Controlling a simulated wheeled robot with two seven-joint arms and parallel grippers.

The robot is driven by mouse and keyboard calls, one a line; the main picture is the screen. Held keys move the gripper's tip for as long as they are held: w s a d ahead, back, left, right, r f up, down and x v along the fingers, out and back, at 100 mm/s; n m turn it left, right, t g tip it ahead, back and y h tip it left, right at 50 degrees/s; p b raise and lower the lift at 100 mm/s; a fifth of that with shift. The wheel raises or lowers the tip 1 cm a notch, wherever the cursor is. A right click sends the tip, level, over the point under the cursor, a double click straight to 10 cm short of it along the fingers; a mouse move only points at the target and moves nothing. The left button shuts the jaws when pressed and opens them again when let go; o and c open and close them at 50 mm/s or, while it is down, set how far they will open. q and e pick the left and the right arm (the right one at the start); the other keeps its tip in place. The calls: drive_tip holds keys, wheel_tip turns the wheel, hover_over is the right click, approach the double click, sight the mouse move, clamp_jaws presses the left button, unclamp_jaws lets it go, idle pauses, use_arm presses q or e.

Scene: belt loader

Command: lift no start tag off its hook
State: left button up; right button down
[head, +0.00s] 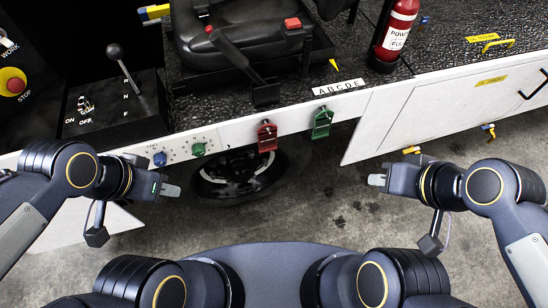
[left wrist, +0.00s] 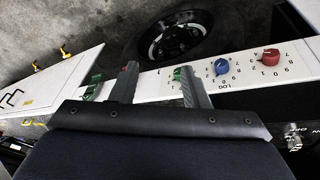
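No tag with readable "no start" lettering shows, so I cannot tell which piece it is. A red piece (head: 267,135) and a green piece (head: 322,122) hang on the white side panel, below the label "A B C D E". In the left wrist view the green piece (left wrist: 93,86) shows left of my fingers, and the red one is mostly hidden behind a finger. My left gripper (head: 171,190) is below the knob panel, left of the red piece; its fingers stand apart with nothing held between them (left wrist: 158,86). My right gripper (head: 377,180) is below and right of the green piece; its finger gap is unclear.
A seat (head: 245,40), a black lever (head: 120,60) and a red extinguisher (head: 395,35) are above the panel. Blue (head: 159,158) and green (head: 198,149) knobs sit left of the red piece. A wheel (head: 238,172) is below. Yellow parts (head: 411,150) stick out at right.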

use_arm(q)
drive_tip(key=o, duration=0.7)
drive_tip(key=w+d+f+m+y+b, duration=0.1)
drive_tip(key=w+f+m+y+b, duration=0.4)
drive_tip(key=f+m, duration=0.5)
drive_tip(key=shift+w+f+g+b, duration=0.4)
drive_tip(key=shift+w+f+b, duration=0.1)
drive_tip(key=shift+w+b, duration=0.15)
drive_tip(key=shift+o, duration=0.3)
drive_tip(key=w+d+f+m+t+y+b, duration=0.2)
drive_tip(key=w+d+f+m+b, duration=0.1)
drive_tip(key=w+d+f+m, duration=0.1)
drive_tip(key=shift+w+m+t+y+b, duration=0.35)
drive_tip(key=shift+w+m, duration=0.35)
drive_tip(key=shift+m, duration=0.5)
drive_tip(key=m+t+h+b, duration=0.2)
drive_tip(key=m+t+b, duration=0.55)
drive_tip(key=m, duration=0.65)
approach(268, 140)
wheel_tip(268, 140, down, 3)
drive_tip(key=w+t+p, duration=0.1)
drive_tip(key=t, duration=0.1)
drive_tip(key=shift+a+b+x, duration=0.15)
drive_tip(key=shift+b+x, duration=0.05)
drive_tip(key=shift+x, duration=1.55)
drive_tip(key=shift+a+b+x, duration=0.15)
drive_tip(key=shift+x, duration=1.65)
use_arm(e)
wheel_tip(268, 140, down, 19)
